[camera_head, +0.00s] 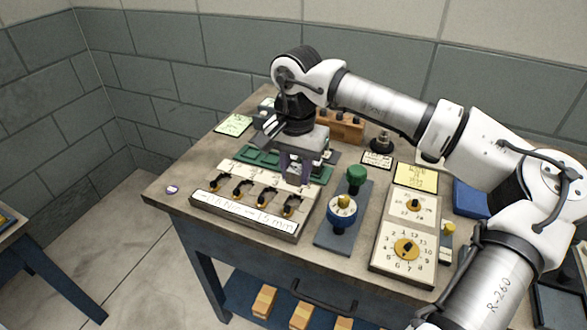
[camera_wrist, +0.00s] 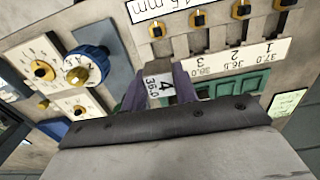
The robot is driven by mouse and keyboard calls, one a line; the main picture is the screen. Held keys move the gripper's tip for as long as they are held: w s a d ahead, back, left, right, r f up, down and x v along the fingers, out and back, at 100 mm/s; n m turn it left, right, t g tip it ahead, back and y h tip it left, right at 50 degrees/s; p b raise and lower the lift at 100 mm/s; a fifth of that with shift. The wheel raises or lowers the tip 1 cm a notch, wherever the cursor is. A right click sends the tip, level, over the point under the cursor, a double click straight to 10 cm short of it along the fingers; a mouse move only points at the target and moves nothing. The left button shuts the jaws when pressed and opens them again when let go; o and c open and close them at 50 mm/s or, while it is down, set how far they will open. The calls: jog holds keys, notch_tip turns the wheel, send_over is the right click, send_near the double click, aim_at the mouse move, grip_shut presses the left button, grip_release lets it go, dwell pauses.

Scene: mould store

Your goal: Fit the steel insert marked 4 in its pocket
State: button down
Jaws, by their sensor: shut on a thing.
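My gripper (camera_wrist: 159,92) is shut on a steel insert (camera_wrist: 158,87), whose white label reads 4 and 35.0 in the wrist view. In the head view my gripper (camera_head: 294,175) is over the right end of the pale block (camera_head: 243,221), and the insert is mostly hidden. The block has a row of yellow-and-black clamps. Its number strip (camera_wrist: 233,58) shows 3, 2 and 1; the part behind the insert is hidden. A green rack (camera_head: 262,157) lies behind the block. I cannot tell whether the insert touches its pocket.
A blue plate with a blue-and-yellow knob (camera_head: 343,202) and a green knob (camera_head: 356,174) stands close right of the block. Farther right are a dial panel (camera_head: 406,247) and a yellow note (camera_head: 416,177). A small purple-and-white item (camera_head: 172,189) lies at the left edge.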

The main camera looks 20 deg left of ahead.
jog(key=shift+a+f, duration=0.3)
jog(key=shift+f, duration=0.15)
jog(key=shift+f+b, duration=1.7)
jog(key=shift+f, duration=0.7)
jog(key=shift+s+f+b, duration=0.1)
jog(key=shift+f+b, duration=0.5)
jog(key=shift+b, duration=0.35)
jog(key=shift+r, duration=0.35)
dwell(2.0)
jog(key=shift+f+b, duration=0.35)
jog(key=shift+b, duration=0.25)
dwell(0.6)
jog(key=shift+r, duration=0.3)
dwell(0.4)
